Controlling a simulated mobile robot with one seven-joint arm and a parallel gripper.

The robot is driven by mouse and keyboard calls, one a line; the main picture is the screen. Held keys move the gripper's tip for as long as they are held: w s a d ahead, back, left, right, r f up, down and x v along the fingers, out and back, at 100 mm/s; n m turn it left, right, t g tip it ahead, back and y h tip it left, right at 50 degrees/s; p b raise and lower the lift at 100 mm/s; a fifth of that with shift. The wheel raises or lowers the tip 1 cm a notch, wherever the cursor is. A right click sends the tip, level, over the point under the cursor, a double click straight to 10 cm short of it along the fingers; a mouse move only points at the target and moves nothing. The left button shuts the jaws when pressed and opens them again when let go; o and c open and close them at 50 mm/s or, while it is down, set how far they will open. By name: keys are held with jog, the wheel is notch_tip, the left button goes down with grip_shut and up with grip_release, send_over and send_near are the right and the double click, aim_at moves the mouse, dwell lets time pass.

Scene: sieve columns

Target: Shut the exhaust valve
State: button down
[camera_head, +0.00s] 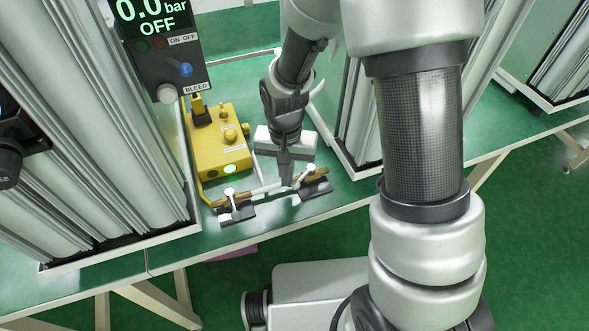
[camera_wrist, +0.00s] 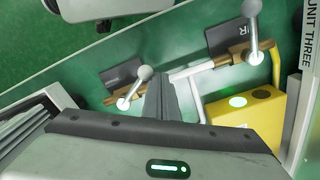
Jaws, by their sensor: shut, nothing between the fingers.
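Two small brass valves with round-knobbed levers sit along a pale pipe at the bench's front edge. Each has a dark label plate too small to read, so I cannot tell which is the exhaust valve. In the head view, one valve (camera_head: 232,196) is at left and the other (camera_head: 309,175) at right. In the wrist view these are the right valve (camera_wrist: 254,52) and the left valve (camera_wrist: 125,103). My gripper (camera_head: 285,182) points down between them, nearer the head view's right valve. Its fingers (camera_wrist: 165,102) are shut and empty, close beside that lever. Contact is unclear.
A panel (camera_head: 158,45) reads 0.0 bar, OFF. Tall column units flank the space, narrowing it on both sides.

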jog(key=shift+s+d, duration=0.2)
jog(key=shift+s, duration=0.2)
jog(key=shift+s+d, duration=0.5)
jog(key=shift+s, duration=0.15)
jog(key=shift+s+d, duration=0.5)
jog(key=shift+d, duration=0.2)
jog(key=shift+s+d, duration=0.35)
jog(key=shift+d, duration=0.45)
